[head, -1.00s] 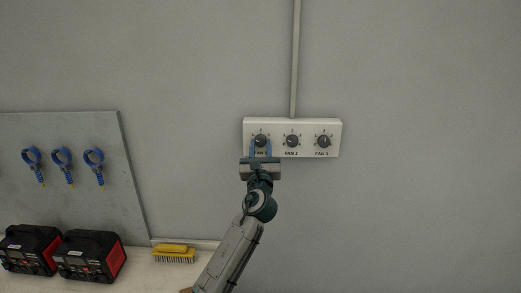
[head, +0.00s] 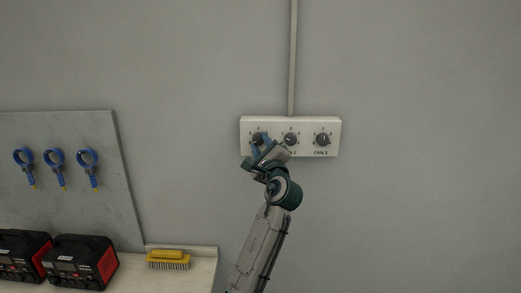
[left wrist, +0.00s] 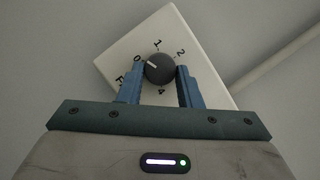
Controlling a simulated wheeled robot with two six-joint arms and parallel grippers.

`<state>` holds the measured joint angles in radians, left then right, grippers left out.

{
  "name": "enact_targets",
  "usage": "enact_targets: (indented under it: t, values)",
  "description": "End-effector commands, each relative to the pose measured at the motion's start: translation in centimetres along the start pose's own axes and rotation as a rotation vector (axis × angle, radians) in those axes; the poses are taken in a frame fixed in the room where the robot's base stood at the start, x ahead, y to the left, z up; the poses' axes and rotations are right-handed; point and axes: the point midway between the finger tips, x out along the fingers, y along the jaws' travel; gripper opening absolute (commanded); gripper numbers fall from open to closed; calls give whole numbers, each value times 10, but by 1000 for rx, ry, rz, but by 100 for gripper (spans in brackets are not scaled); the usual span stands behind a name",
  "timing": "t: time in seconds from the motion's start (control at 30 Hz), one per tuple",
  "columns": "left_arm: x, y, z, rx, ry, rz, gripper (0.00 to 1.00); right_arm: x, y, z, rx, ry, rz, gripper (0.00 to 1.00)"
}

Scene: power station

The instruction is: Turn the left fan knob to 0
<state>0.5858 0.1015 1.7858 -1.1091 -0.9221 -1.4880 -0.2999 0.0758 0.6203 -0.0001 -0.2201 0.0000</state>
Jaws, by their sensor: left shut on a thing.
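The left fan knob (head: 257,137) is a dark round knob at the left end of a white panel (head: 332,121) on the wall. In the left wrist view the knob (left wrist: 160,69) sits between the two blue fingers of my left gripper (left wrist: 160,73), which is shut on it. Its pale pointer mark faces the printed 0. In the head view my left gripper (head: 260,146) is tilted and partly covers the knob and its label. My right gripper is not in view.
The middle knob (head: 290,139) and right knob (head: 322,139) share the panel. A conduit (head: 293,60) runs up from it. Blue tools (head: 56,165) hang on a grey board at left. Black-and-red units (head: 82,262) and a yellow brush (head: 169,259) stand on the bench below.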

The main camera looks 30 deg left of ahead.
Motion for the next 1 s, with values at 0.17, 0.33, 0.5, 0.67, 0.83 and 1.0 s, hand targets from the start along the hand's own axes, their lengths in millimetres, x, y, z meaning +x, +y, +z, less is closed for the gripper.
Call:
enact_targets:
  t: [0.17, 0.33, 0.5, 0.67, 0.83, 1.0]
  values:
    - [0, -1, -1, -91, 1, 39, 9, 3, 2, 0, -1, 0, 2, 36]
    - [0, -1, -1, -146, 1, 63, 9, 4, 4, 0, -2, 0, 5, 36]
    - [0, -1, -1, -172, 1, 74, 9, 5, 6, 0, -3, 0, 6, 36]
    - [0, -1, -1, -179, 1, 78, 9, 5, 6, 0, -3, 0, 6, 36]
    - [0, -1, -1, -179, 1, 77, 9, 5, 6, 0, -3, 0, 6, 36]
    - [0, -1, -1, -179, 1, 77, 45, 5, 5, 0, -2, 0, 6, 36]
